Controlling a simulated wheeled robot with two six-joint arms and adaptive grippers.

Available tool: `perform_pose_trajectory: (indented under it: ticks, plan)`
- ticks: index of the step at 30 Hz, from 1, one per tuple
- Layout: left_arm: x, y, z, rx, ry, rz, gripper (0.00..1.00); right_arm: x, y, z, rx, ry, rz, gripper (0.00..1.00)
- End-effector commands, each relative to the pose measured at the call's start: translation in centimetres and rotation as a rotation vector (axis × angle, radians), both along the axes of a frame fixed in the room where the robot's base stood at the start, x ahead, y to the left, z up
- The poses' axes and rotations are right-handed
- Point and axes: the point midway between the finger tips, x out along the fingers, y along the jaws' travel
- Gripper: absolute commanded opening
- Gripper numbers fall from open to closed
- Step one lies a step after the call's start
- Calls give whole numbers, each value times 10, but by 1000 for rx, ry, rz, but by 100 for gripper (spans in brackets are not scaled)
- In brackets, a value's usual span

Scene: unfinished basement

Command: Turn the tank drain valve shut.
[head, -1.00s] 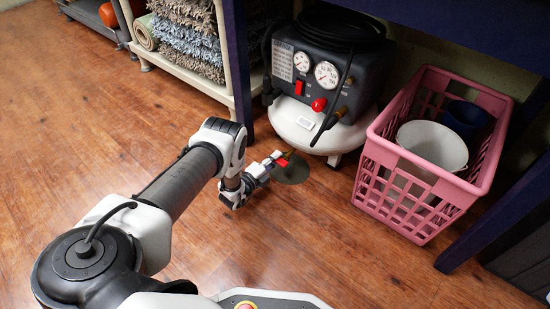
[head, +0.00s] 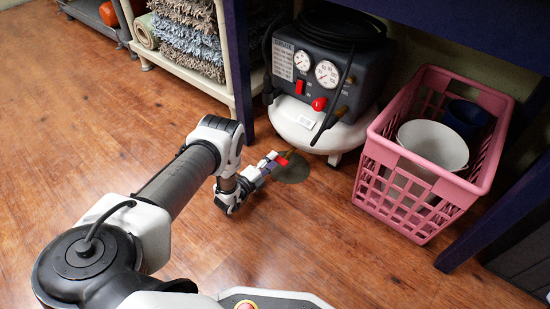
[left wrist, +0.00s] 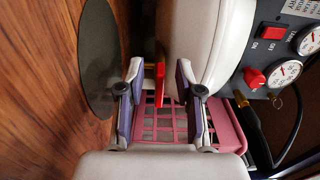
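The compressor (head: 328,75) has a white tank (head: 312,130) low at its front, under the blue table. The drain valve's red lever (left wrist: 160,84) shows in the left wrist view beside the white tank (left wrist: 208,40), with a little brass at its far end. My left gripper (left wrist: 160,88) is open, with one finger on each side of the lever and gaps visible between. In the head view the left gripper (head: 274,161) is low by the tank's front, and the red lever (head: 283,160) shows at its tips. My right gripper is out of view.
A dark round patch (head: 292,169) lies on the wood floor below the valve. A pink crate (head: 400,190) with a white bucket and a blue container stands right of the compressor. A blue table leg (head: 237,65) rises on the left. The front floor is clear.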

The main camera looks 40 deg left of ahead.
Motion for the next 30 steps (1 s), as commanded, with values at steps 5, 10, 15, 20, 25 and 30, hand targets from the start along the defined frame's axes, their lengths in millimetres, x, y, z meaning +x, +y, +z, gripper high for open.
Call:
perform_pose_trajectory:
  ticks: [5,10,15,20,25,30]
  plan:
    - [-47,4,-1,-3,5,2,35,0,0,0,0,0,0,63]
    - [-84,7,-1,-2,4,2,35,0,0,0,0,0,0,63]
    - [-98,7,0,-1,2,-1,35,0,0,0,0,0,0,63]
    - [-98,7,0,-1,1,-1,35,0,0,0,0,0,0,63]
    - [-98,7,0,-1,1,-1,35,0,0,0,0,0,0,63]
    - [-98,7,0,-1,1,-1,35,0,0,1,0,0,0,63]
